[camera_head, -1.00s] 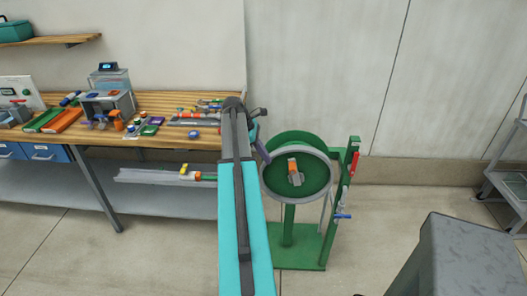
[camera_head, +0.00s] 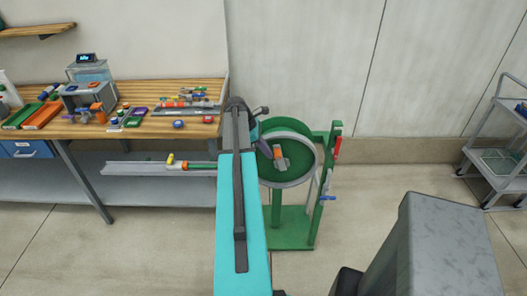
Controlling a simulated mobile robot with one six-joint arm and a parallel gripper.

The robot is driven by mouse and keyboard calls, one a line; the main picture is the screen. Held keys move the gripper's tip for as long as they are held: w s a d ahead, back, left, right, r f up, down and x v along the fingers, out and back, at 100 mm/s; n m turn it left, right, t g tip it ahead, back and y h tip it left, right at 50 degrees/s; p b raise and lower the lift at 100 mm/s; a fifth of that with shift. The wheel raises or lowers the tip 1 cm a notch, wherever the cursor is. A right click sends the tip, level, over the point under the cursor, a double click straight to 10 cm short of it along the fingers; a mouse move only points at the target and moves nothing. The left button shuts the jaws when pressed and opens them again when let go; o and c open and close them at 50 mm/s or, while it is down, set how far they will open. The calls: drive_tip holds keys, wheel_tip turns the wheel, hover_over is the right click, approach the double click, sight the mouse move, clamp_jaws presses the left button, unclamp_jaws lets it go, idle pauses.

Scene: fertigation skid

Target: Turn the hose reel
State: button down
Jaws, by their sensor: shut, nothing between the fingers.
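The hose reel (camera_head: 304,176) stands on a green post and base, right of the bench. It has a green drum face with a grey rim and a small orange and grey part (camera_head: 280,157) near its middle. My gripper (camera_head: 265,149) is at the upper left of the drum, partly hidden behind my arm. Its dark fingers look shut and empty, in front of the drum face or close to its rim. I cannot tell whether they touch it. My arm covers the reel's left edge.
A wooden bench (camera_head: 190,93) with tools and fittings is on the left, with a lower shelf (camera_head: 140,187). A green side post (camera_head: 324,190) with red and blue handles stands right of the drum. A grey cart (camera_head: 500,170) is far right. Floor between reel and cart is clear.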

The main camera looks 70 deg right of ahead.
drive_tip(key=shift+s, duration=0.1)
drive_tip(key=shift+s+d+r+p, duration=0.2)
drive_tip(key=shift+s, duration=0.3)
drive_tip(key=shift+s+d+r+p, duration=0.2)
drive_tip(key=shift+s, duration=0.25)
drive_tip(key=shift+w, duration=0.1)
drive_tip(key=w+b+v, duration=0.1)
drive_tip(key=b+v, duration=0.1)
drive_tip(key=v, duration=0.9)
drive_tip(key=shift+w+a, duration=0.2)
drive_tip(key=shift+a, duration=0.15)
drive_tip(key=shift+f, duration=0.1)
